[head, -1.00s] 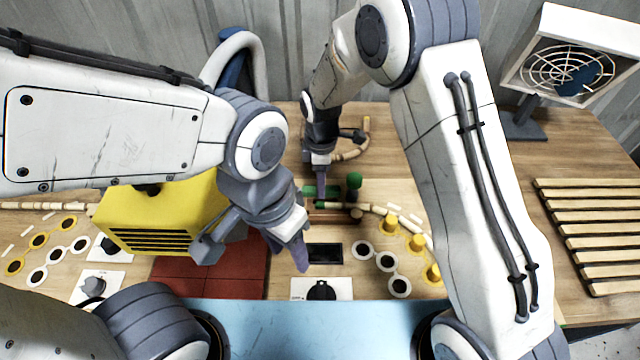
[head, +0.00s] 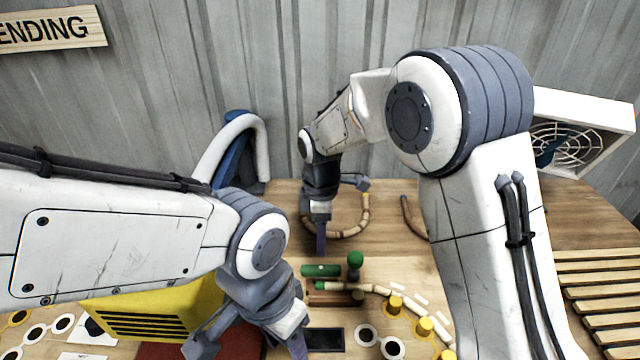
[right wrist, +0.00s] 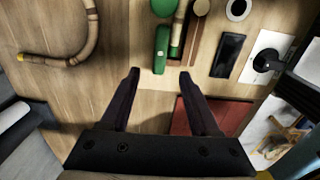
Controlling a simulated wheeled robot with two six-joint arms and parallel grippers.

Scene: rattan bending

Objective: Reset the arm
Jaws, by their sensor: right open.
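My right gripper (head: 320,240) hangs fingers down over the workbench, behind a green block (head: 321,271). The green block (right wrist: 161,48) lies just beyond the fingertips there. My left gripper (head: 250,345) is low in the head view beside a yellow box (head: 165,312). Its fingers look spread apart, and its tips are partly cut off by the lower edge.
A curved rattan piece (head: 350,233) lies near the right gripper. A slatted rack (head: 602,300) and a fan (head: 560,140) are at the right. Bare wood lies between block and curve.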

